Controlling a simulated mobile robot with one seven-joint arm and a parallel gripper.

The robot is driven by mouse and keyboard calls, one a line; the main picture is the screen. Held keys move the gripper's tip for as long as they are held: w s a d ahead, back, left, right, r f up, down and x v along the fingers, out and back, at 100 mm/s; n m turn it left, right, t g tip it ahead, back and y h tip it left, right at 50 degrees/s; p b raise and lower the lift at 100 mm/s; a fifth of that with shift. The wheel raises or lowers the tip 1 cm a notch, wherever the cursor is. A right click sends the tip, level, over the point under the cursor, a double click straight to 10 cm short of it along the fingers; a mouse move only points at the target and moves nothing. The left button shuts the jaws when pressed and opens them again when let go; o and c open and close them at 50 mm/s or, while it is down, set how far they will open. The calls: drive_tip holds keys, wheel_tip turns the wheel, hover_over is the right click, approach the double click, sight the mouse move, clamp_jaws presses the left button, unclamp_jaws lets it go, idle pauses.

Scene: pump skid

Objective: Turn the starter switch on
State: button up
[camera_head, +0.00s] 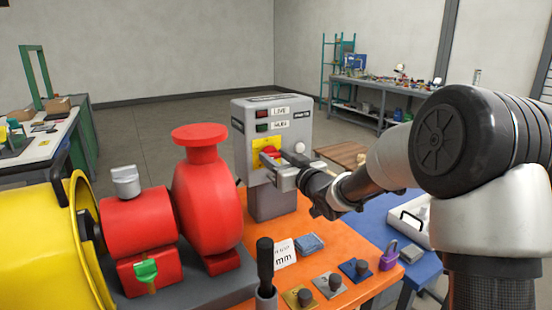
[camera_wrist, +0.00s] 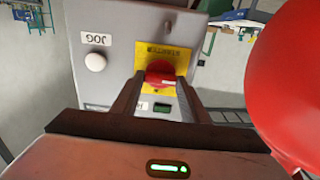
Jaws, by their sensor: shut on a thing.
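The starter box (camera_head: 272,120) is a grey cabinet on a post at the back of the orange bench. Its starter switch is a red rotary knob (camera_head: 270,152) on a yellow plate (camera_head: 258,150), partly hidden by my gripper. My gripper (camera_head: 272,160) reaches in from the right, level with the knob. In the wrist view the red knob (camera_wrist: 160,73) sits between the two fingertips, and the jaws are shut on it. The LIVE and RUN windows (camera_head: 262,120) above the switch look dark red and dark green. The white JOG button (camera_wrist: 95,62) is beside the plate.
A red pump (camera_head: 205,195) stands close left of the box and also bulks large in the wrist view (camera_wrist: 290,70). A black-handled tool (camera_head: 265,262), several small blocks and a purple padlock (camera_head: 386,255) are on the orange bench (camera_head: 330,245).

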drive_tip(key=shift+m, duration=0.3)
drive_tip(key=m+p, duration=0.2)
drive_tip(key=m, duration=0.1)
drive_tip(key=shift+d+r+m+p, duration=0.1)
drive_tip(key=shift+m+p, duration=0.2)
drive_tip(key=m+p, duration=0.2)
drive_tip(key=m, duration=0.2)
drive_tip(key=shift+m+p, duration=0.3)
drive_tip(key=shift+m, duration=0.1)
drive_tip(key=m+p, duration=0.2)
drive_tip(key=m, duration=0.2)
drive_tip(key=shift+w+d, duration=0.1)
drive_tip(key=shift+f+m+p, duration=0.15)
drive_tip(key=shift+m+p, duration=0.4)
drive_tip(key=shift+m, duration=0.65)
drive_tip(key=shift+f+m+p, duration=0.15)
drive_tip(key=shift+m+p, duration=0.35)
drive_tip(key=shift+m, duration=0.7)
drive_tip(key=o, duration=1.1)
drive_tip(key=shift+c, duration=0.2)
drive_tip(key=v, duration=1.7)
drive_tip(key=shift+p, duration=0.45)
